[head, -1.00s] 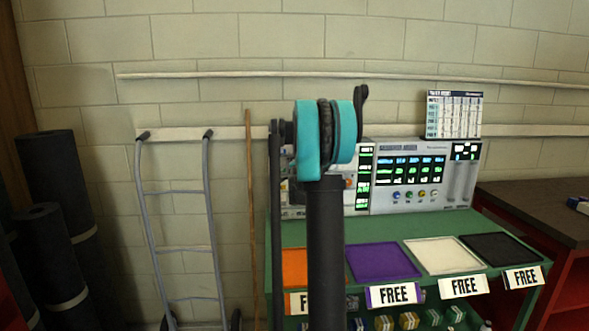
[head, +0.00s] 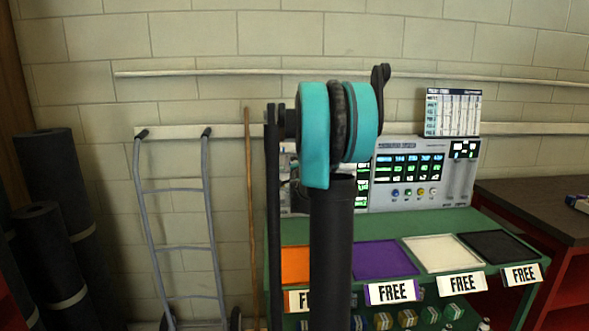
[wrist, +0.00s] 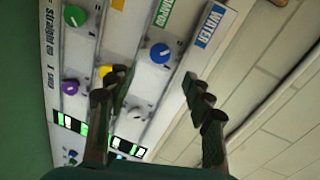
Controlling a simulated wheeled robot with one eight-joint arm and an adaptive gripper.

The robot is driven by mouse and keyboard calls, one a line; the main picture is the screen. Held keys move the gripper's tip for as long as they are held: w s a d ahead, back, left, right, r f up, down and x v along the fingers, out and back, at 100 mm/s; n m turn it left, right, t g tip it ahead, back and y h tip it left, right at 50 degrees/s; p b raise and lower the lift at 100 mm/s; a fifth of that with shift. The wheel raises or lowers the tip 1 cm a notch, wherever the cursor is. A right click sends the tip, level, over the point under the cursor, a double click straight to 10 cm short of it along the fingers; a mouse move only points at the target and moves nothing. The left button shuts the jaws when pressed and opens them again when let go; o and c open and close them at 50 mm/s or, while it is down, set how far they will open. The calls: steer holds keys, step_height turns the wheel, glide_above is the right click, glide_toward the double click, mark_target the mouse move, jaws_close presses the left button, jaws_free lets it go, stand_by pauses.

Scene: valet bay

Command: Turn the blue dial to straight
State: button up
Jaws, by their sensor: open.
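The blue dial (wrist: 160,53) sits on the pale control panel in the wrist view, near the blue WATER label (wrist: 209,25). A small pale mark shows on it, but I cannot tell its exact setting. My gripper (wrist: 157,79) is open and empty, its two dark fingers apart. The dial lies beyond the fingertips, within the gap between them in the picture, and looks untouched. In the head view my arm covers the left part of the control panel (head: 440,160) and hides the gripper; I cannot make out this dial there.
A green knob (wrist: 74,16), a purple knob (wrist: 69,87) and a yellow knob (wrist: 105,72) are near the dial. Purple (head: 385,258), white and black trays lie on the green bench before the panel. A hand truck (head: 180,240) leans at the left wall.

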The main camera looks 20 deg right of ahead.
steer(key=shift+v, duration=1.05)
steer(key=s+a+f+n+g+y, duration=0.2)
steer(key=s+a+f+n+g, duration=0.2)
steer(key=s+a+f+n, duration=0.7)
steer(key=s+a+f+n+g+y, duration=0.3)
steer(key=s+a+f, duration=0.5)
steer(key=s, duration=0.6)
steer(key=s+a+f+n+g, duration=0.1)
steer(key=s+f+n+g, duration=0.1)
steer(key=s, duration=0.5)
steer(key=s+a+f+n+g, duration=0.1)
steer(key=s+f+n+g, duration=0.1)
steer(key=s+f, duration=0.3)
steer(key=s+n, duration=0.1)
steer(key=s, duration=0.1)
steer(key=shift+s+f+h, duration=0.3)
steer(key=shift+s, duration=0.05)
steer(key=shift+a, duration=0.15)
